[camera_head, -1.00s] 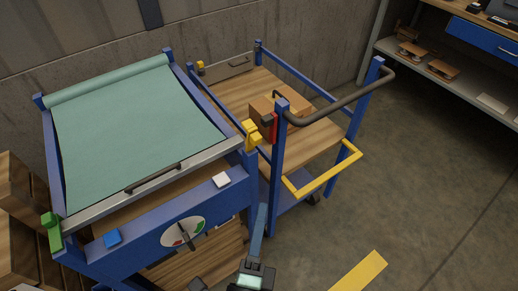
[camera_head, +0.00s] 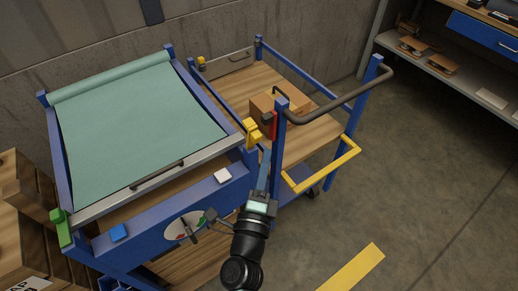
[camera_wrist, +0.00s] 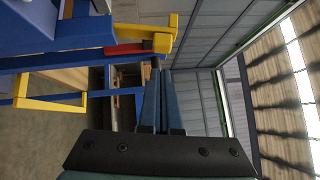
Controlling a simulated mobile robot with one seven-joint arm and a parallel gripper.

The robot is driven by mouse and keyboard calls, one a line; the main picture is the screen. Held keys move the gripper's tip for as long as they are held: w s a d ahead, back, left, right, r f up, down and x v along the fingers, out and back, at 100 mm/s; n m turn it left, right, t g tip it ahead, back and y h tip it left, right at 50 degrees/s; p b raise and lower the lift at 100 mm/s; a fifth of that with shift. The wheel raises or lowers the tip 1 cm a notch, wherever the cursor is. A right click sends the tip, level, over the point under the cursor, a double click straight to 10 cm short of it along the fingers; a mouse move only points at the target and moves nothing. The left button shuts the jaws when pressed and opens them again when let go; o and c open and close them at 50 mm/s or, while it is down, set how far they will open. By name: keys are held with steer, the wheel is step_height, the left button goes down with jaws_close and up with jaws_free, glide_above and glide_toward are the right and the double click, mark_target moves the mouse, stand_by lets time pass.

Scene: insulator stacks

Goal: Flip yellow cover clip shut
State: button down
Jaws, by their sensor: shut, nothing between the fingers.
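The yellow cover clip (camera_head: 252,131) is at the front right corner of the blue frame that carries the green cover (camera_head: 135,125). It juts up above the metal front bar; its exact angle is too small to tell. My gripper (camera_head: 265,153) points up at the clip from below and right, its fingertips a little short of it; contact cannot be told. The fingers are shut and empty. In the wrist view, my closed fingertips (camera_wrist: 160,72) are right of and below a yellow part (camera_wrist: 130,32) that looks like the clip, beside a red piece.
A green clip (camera_head: 62,228) is at the cover's front left corner. The cart's blue post (camera_head: 279,130) with a red piece (camera_head: 268,120) stands close right of my fingers. The cart's yellow handle (camera_head: 325,175) is to the right. Open floor (camera_head: 430,170) lies further right.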

mark_target(251, 138)
steer(key=shift+w+a+r, duration=0.25)
steer(key=shift+w+a, duration=0.45)
steer(key=shift+w, duration=0.25)
steer(key=shift+r+p, duration=0.1)
steer(key=shift+p, duration=0.35)
